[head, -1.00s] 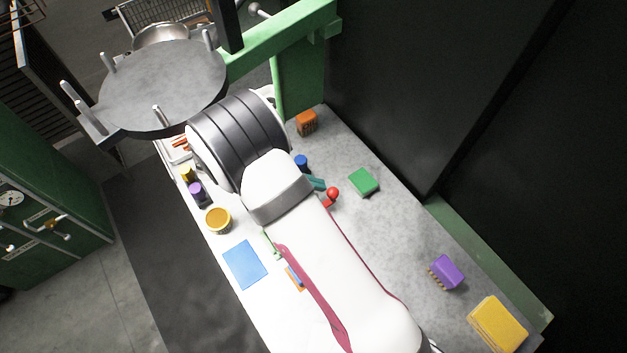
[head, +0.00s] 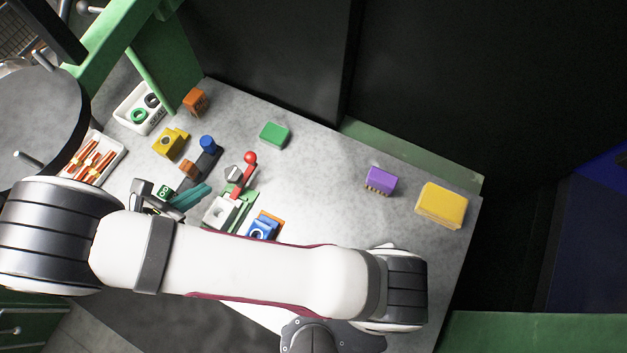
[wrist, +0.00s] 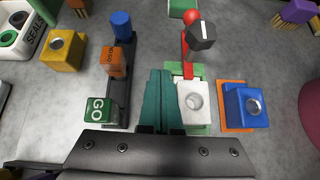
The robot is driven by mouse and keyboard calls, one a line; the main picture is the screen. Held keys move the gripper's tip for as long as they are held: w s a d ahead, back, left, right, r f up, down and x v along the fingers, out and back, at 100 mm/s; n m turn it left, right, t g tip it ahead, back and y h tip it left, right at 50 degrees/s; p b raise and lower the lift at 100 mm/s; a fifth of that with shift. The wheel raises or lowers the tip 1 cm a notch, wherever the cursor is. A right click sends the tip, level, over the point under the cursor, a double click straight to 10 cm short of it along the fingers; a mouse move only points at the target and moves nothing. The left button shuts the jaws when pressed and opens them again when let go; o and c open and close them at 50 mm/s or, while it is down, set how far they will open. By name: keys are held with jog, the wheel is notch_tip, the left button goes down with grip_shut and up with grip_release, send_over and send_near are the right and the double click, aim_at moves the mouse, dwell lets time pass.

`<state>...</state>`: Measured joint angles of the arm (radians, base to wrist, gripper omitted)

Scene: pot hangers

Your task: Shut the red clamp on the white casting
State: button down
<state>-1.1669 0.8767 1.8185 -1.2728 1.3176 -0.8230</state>
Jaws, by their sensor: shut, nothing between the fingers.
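The red clamp (head: 238,184) stands with its red ball knob beside a grey hexagonal piece, at the far side of the white casting; it also shows in the wrist view (wrist: 187,70). The white casting (head: 219,212) is a block with a round hole in its top, on a green base; it also shows in the wrist view (wrist: 193,101). My gripper (wrist: 158,76) has teal fingers, shut and empty, just left of the casting and clamp; it also shows in the head view (head: 192,197). I cannot tell whether the clamp touches the casting.
Left of my fingers, a dark rail carries a blue knob (wrist: 121,24), an orange block (wrist: 113,62) and a green block (wrist: 100,108). A blue block (wrist: 246,106) on an orange base is right of the casting. A yellow block (wrist: 64,50) stands at left. The table's right part is mostly clear.

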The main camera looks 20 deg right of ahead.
jog(key=v, duration=0.9)
jog(key=w+d+r+m+g+y, duration=0.1)
jog(key=d+r+m+g, duration=0.25)
jog(key=d+m, duration=0.3)
jog(key=w+d+r+m+g+y, duration=0.1)
jog(key=d+r+m+g, duration=0.1)
jog(key=d+r+m, duration=0.45)
jog(key=s+d+r+m+g+y, duration=0.1)
jog(key=s+d+m+g+y, duration=0.2)
jog(key=s+d+m, duration=0.6)
jog(key=shift+s+d+m+y, duration=0.3)
jog(key=shift+d+m+y, duration=0.8)
jog(key=shift+d+m, duration=1.05)
jog(key=shift+a, duration=0.15)
